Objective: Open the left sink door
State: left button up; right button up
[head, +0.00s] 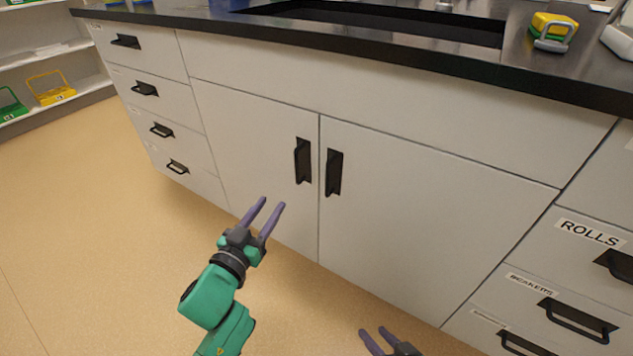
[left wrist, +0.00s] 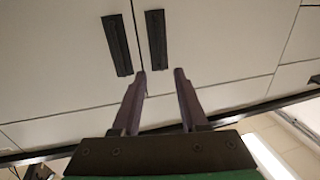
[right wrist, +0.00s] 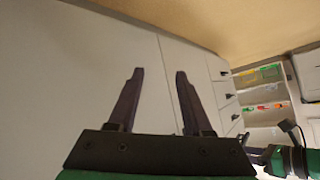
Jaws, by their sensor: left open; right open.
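The left sink door (head: 245,130) is a white panel, closed flush with the cabinet. Its black upright handle (head: 303,161) is near the door's right edge. The left wrist view appears upside down and shows this handle (left wrist: 157,38) on the right of the pair. My left gripper (head: 271,204) is open and empty, below and left of the handle in the head view, apart from it. The right sink door (head: 430,215) is closed, with its own black handle (head: 334,172) beside the seam. My right gripper (head: 374,331) is open and empty, low at the picture's bottom edge.
The dark countertop (head: 380,57) with a sink basin overhangs the doors. Closed drawers (head: 150,90) stand left, and labelled drawers (head: 585,265) stand right. A yellow-green item (head: 553,28) sits on the counter. The tan floor (head: 80,230) at left is clear.

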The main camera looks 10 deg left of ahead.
aim_at(296, 167)
pick_arm(q)
jog(key=w, duration=0.4)
jog(key=w+d+b, duration=0.1)
jog(key=w, duration=0.4)
jog(key=w+d+b, duration=0.1)
jog(key=w, duration=0.3)
jog(key=shift+w+d+r, duration=0.15)
jog(key=shift+w+r, duration=0.05)
jog(key=shift+w, duration=0.2)
grip_shut()
pick_arm(e)
jog(key=shift+s+a+f+m+t+y, duration=0.15)
jog(key=shift+a+f+t+y, duration=0.1)
jog(key=shift+a+f+t, duration=0.3)
jog(key=shift+s+a+f+m+t+y, duration=0.15)
jog(key=shift+a+f+t+y, duration=0.15)
jog(key=shift+a+t, duration=0.3)
